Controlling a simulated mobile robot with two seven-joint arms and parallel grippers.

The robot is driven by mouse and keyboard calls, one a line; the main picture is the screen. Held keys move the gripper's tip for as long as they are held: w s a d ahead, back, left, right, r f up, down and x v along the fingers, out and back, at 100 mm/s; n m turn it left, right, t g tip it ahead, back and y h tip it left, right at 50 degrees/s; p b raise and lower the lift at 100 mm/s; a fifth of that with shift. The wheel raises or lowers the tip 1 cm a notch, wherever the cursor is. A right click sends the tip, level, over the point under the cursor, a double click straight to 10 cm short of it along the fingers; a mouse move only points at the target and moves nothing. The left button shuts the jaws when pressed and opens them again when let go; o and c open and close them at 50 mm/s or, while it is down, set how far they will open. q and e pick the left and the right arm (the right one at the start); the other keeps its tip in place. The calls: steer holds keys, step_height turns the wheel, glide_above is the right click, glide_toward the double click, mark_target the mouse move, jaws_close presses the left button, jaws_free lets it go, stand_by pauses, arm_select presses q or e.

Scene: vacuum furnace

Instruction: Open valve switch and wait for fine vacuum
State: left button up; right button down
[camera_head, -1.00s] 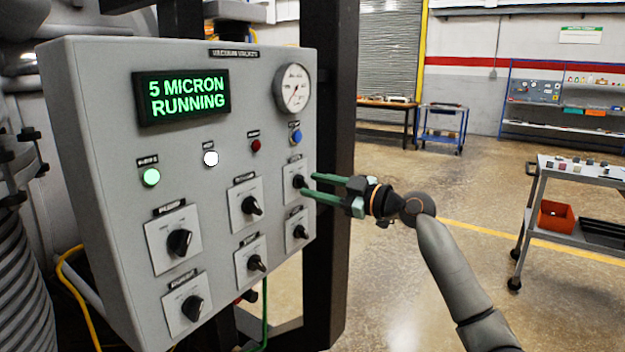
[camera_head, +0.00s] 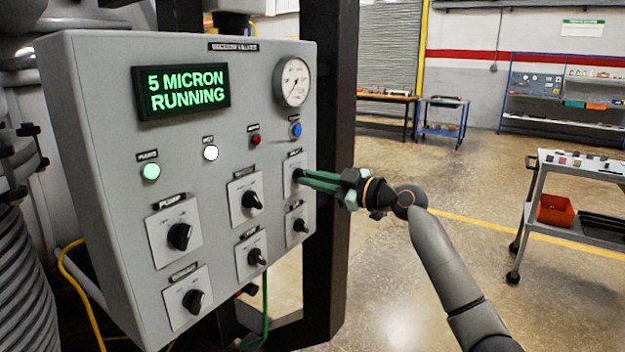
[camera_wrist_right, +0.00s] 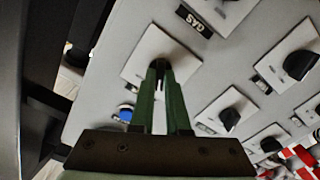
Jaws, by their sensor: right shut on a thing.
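The grey valve panel (camera_head: 110,220) carries several black rotary switches on square white plates. Its green display (camera_head: 186,92) reads "5 MICRON RUNNING". My right gripper (camera_head: 303,178) is shut on the upper switch of the right-hand column, whose white plate (camera_head: 291,166) shows around the fingers. In the right wrist view the green fingers (camera_wrist_right: 164,72) close over that switch's knob on its plate (camera_wrist_right: 148,52); the knob is mostly hidden, so its angle cannot be told. My left gripper is in neither view.
A dial gauge (camera_head: 292,81) sits at the panel's upper right, above a blue button (camera_head: 295,130). A green lamp (camera_head: 151,172) and white lamp (camera_head: 211,153) are lit. A cart (camera_head: 580,170) stands right; the floor between is clear.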

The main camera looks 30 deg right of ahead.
steer(key=shift+m, duration=0.4)
arm_select(q)
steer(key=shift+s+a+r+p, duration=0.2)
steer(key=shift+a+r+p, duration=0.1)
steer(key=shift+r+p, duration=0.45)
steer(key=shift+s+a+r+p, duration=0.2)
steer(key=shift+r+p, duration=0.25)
steer(key=shift+p, duration=0.5)
arm_select(e)
steer(key=shift+m, duration=5.6)
steer(key=c, duration=0.9)
jaws_free()
